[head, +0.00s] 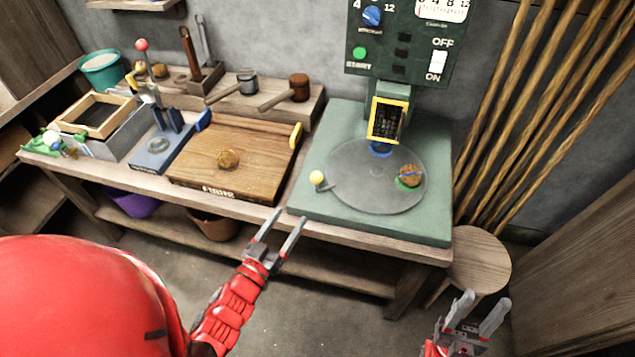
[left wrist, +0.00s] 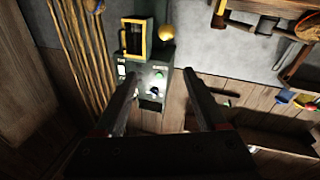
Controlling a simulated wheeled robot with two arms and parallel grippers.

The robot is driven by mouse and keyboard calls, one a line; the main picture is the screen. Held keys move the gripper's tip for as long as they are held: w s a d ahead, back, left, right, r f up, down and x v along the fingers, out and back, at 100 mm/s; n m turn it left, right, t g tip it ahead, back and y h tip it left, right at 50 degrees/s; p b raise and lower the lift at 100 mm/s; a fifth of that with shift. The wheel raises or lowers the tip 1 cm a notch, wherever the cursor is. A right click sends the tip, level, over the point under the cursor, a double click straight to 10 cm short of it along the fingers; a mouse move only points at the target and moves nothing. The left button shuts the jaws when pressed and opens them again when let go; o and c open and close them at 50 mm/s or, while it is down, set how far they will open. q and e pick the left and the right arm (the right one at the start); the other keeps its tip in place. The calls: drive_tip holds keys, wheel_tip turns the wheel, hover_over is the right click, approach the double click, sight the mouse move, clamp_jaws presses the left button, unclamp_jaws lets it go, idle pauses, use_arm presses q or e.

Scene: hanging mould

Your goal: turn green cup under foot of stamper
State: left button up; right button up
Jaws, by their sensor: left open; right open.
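The stamper (head: 400,50) is a dark green machine at the back right, with a yellow-framed dark part (head: 388,120) above a grey round turntable (head: 350,190). The green cup (head: 408,184) sits at the turntable's right side with a brown lump in it. A blue cup (head: 380,150) is at the back, beneath the yellow-framed part. A yellow knob (head: 316,177) on a short arm is at the turntable's left edge. My left gripper (head: 290,217) is open and empty in front of the bench edge, left of the turntable. My right gripper (head: 488,300) is open and empty near the stool.
A wooden board (head: 235,160) with a brown lump lies left of the stamper. A blue-grey lever press (head: 160,147) stands further left. A round stool (head: 475,258) stands right of the bench. Poles (head: 540,100) lean against the wall. The floor in front is clear.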

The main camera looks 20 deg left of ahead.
sight(313, 182)
use_arm(q)
drive_tip(key=shift+n+g+y, duration=0.4)
drive_tip(key=w, duration=0.5)
drive_tip(key=w+d+f, duration=0.1)
drive_tip(key=w, duration=0.5)
drive_tip(key=w+f, duration=0.1)
drive_tip(key=w, duration=0.5)
drive_tip(key=shift+d+p, duration=0.2)
drive_tip(key=shift+p, duration=0.2)
clamp_jaws()
